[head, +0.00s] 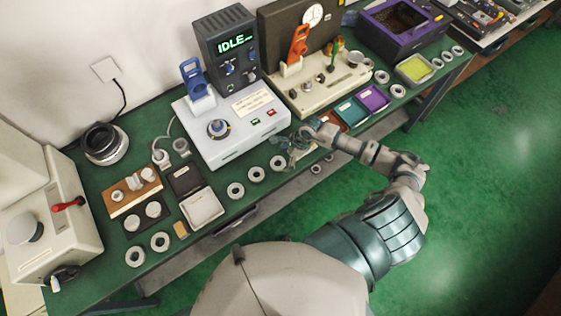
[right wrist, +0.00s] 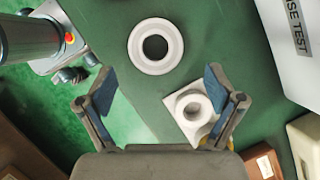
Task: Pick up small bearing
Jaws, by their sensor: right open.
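My right gripper (head: 287,150) reaches over the front part of the green workbench, beside the white test machine. In the right wrist view the right gripper (right wrist: 160,88) is open, its two dark fingers spread wide with nothing held between them. A larger white bearing ring (right wrist: 155,46) lies flat on the green surface beyond the fingertips. A smaller white ring (right wrist: 192,105) sits on a pale square plate (right wrist: 182,127) close to the right-hand finger, which partly covers the plate. I cannot tell whether they touch. My left gripper is not in view.
Several rings line the bench front, including one (head: 236,190) left of my gripper. Coloured trays, including a purple one (head: 373,98), lie to the right. Green floor (head: 480,180) is open in front.

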